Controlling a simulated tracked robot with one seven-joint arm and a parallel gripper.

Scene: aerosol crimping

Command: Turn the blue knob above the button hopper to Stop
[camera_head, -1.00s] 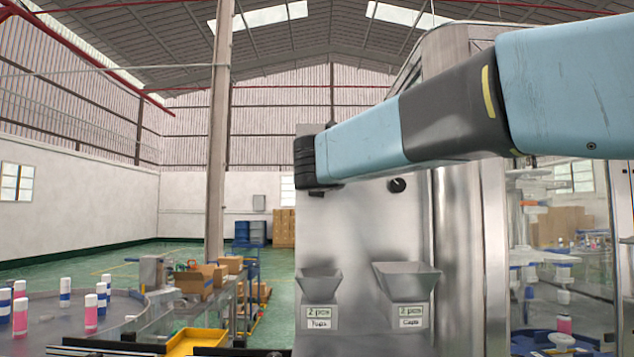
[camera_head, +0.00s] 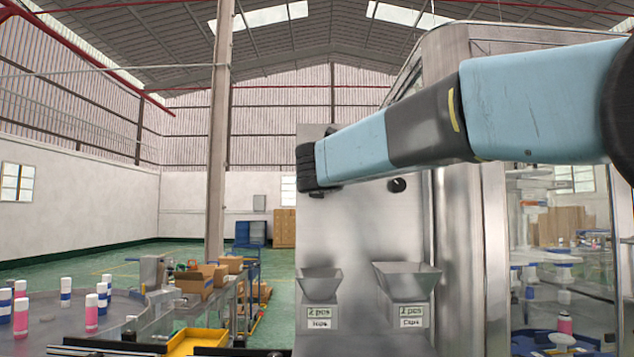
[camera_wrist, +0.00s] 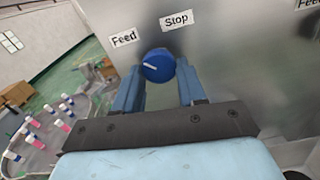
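The blue knob (camera_wrist: 158,66) is on the metal panel in the wrist view, with its white mark pointing left. The label Feed (camera_wrist: 123,38) is up and left of it; the label Stop (camera_wrist: 176,20) is up and slightly right. My gripper (camera_wrist: 159,72) has one finger on each side of the knob, tips very close to it. I cannot tell whether they touch it. The left hopper (camera_head: 319,284) and right hopper (camera_head: 407,281) are on the panel below my arm.
A black knob (camera_head: 397,185) sits above the right hopper, just under my arm. Glass-walled machinery (camera_head: 560,260) stands at the right. At the left are a round table (camera_head: 110,318) with several bottles and a yellow tray (camera_head: 197,341).

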